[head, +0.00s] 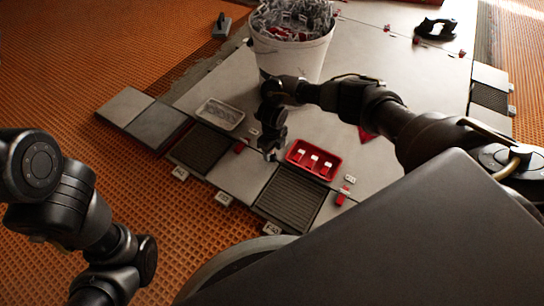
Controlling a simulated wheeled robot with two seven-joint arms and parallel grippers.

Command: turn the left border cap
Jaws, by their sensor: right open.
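A small red cap (240,147) sits at the tile border left of my right gripper, by the dark ribbed strips. Another red cap (342,197) stands at the border on the right. My right gripper (270,156) points down over the pale tile (237,175), between the left red cap and the red tray. It is open, and nothing shows between its fingers. Whether its tips touch the tile is too small to tell. My left arm comes in at the lower left, and its gripper is out of view.
A red tray (300,168) with white pieces lies right of my right gripper. A clear tray (207,119) lies to the left. A white bucket (290,58) of clips stands behind. A black-handled tool (436,29) and a grey trowel-like tool (222,27) lie farther back.

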